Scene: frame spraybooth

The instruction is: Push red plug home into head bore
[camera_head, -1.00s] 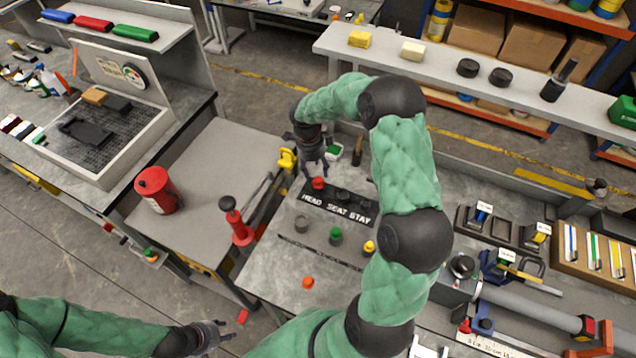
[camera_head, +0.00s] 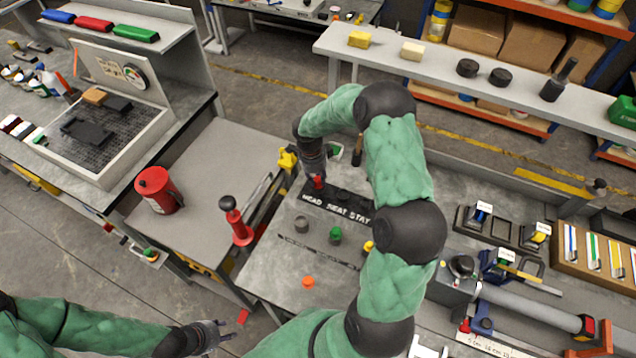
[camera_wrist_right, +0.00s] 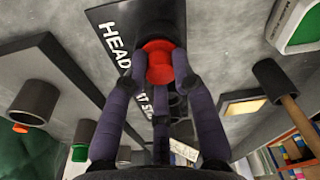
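The red plug (camera_head: 318,182) stands at the HEAD end of a black strip (camera_head: 340,208) lettered HEAD SEAT STAY. In the right wrist view the red plug (camera_wrist_right: 158,62) lies against a dark round body, and how deep it sits is hidden. My right gripper (camera_head: 314,176) is low over that end. In the wrist view, the fingertips of the right gripper (camera_wrist_right: 160,75) lie along both sides of the plug with no clear gap, so it looks shut on it. My left gripper (camera_head: 218,335) is empty, fingers apart, away from the strip at the lower left.
A grey cylinder (camera_head: 302,224), a green-topped cylinder (camera_head: 335,236) and an orange piece (camera_head: 308,282) stand in front of the strip. A hammer (camera_wrist_right: 275,85) lies close by in the wrist view.

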